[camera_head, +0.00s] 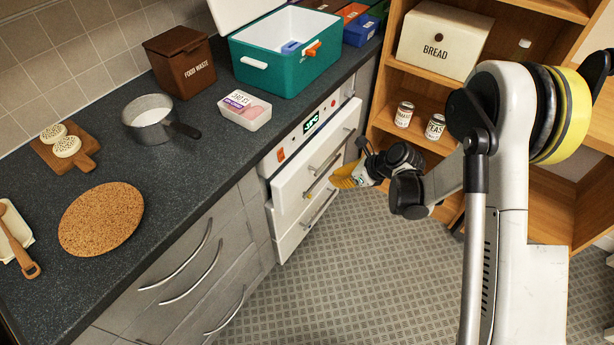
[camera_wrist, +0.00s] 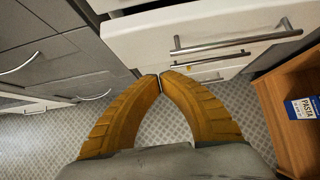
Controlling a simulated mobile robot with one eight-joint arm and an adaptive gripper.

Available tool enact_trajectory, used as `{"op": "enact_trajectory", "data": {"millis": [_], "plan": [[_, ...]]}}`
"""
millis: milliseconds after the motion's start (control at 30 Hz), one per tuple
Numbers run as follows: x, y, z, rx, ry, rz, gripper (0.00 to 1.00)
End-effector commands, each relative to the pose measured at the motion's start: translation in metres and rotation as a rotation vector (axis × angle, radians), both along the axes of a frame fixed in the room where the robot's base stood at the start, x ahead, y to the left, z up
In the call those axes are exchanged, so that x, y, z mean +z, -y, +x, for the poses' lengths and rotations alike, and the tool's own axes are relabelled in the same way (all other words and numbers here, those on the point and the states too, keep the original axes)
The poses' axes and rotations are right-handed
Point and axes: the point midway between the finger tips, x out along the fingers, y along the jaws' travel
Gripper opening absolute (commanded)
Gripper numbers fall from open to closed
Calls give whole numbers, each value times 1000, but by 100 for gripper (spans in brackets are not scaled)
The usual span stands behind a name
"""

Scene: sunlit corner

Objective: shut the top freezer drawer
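The freezer is a white unit under the counter with a lit display (camera_head: 312,122). Its top drawer (camera_head: 300,172) stands out past the fronts below; how far is hard to tell. In the wrist view, the top drawer's white front (camera_wrist: 140,38) and bar handle (camera_wrist: 235,41) fill the upper right. My gripper (camera_head: 333,182) has yellow fingers and is in front of the drawer fronts, near the handles. In the wrist view, the fingertips of my gripper (camera_wrist: 160,82) meet with nothing visible held, left of the handles. I cannot tell whether they touch the drawer.
Grey cabinets (camera_head: 190,270) with curved handles adjoin the freezer at left. A wooden shelf (camera_head: 400,138) with cans stands close at right. A teal cooler (camera_head: 285,65) and a plastic tub (camera_head: 245,111) sit on the counter above. Patterned floor (camera_head: 340,270) in front is clear.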

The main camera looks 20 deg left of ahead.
Motion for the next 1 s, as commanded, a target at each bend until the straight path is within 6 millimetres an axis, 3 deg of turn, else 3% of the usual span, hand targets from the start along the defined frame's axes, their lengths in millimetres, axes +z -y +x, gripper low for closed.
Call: {"op": "enact_trajectory", "data": {"millis": [167,667,800,1000], "plan": [[-2,-4,-16,-3,13,33,0],[-72,-67,7,-1,13,31,0],[-72,-87,15,0,12,31,0],[-70,-102,21,-3,12,31,0]]}}
